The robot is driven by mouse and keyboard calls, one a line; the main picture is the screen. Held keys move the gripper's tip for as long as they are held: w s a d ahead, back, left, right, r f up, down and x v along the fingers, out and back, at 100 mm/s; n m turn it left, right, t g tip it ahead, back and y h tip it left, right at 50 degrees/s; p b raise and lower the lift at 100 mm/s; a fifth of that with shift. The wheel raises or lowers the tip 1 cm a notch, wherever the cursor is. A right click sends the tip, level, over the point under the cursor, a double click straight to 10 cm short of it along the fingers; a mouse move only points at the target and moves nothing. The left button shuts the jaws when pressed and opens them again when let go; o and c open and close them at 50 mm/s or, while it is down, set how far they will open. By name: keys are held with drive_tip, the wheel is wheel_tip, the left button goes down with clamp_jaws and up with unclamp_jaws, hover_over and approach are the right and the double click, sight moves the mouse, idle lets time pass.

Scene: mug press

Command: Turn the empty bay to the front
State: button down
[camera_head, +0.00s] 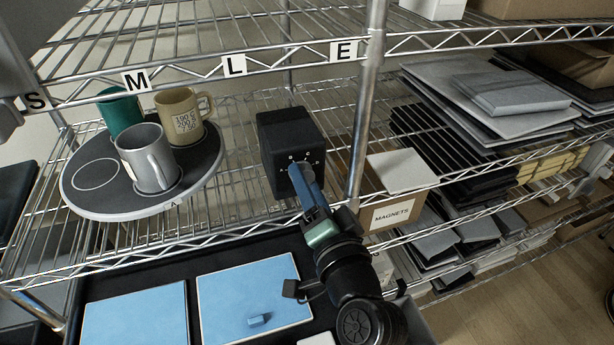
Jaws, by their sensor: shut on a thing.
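A round dark turntable (85,205) with a pale rim stands on the wire shelf at left. It holds a teal mug (118,112) at the back left, a tan mug (183,124) with dark writing at the back right, and a grey mug (140,150) at the front. The empty bay (95,174), a pale circle outline, faces left. A black box (283,130) with a marked dial face stands right of the turntable. My gripper (299,172) reaches up to that face and is shut on the box's knob, which the fingers mostly hide.
A shelf post (367,100) rises just right of the box. The shelf edge above carries labels S, M, L and E. A carton marked MAGNETS (398,212) is right of my arm. Below lies a dark tray with blue panels (255,293) and a small blue block (259,320).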

drive_tip(key=shift+m, duration=0.5)
drive_tip(key=shift+c, duration=1.9)
unclamp_jaws()
drive_tip(key=b+v, duration=0.2)
drive_tip(key=v, duration=1.1)
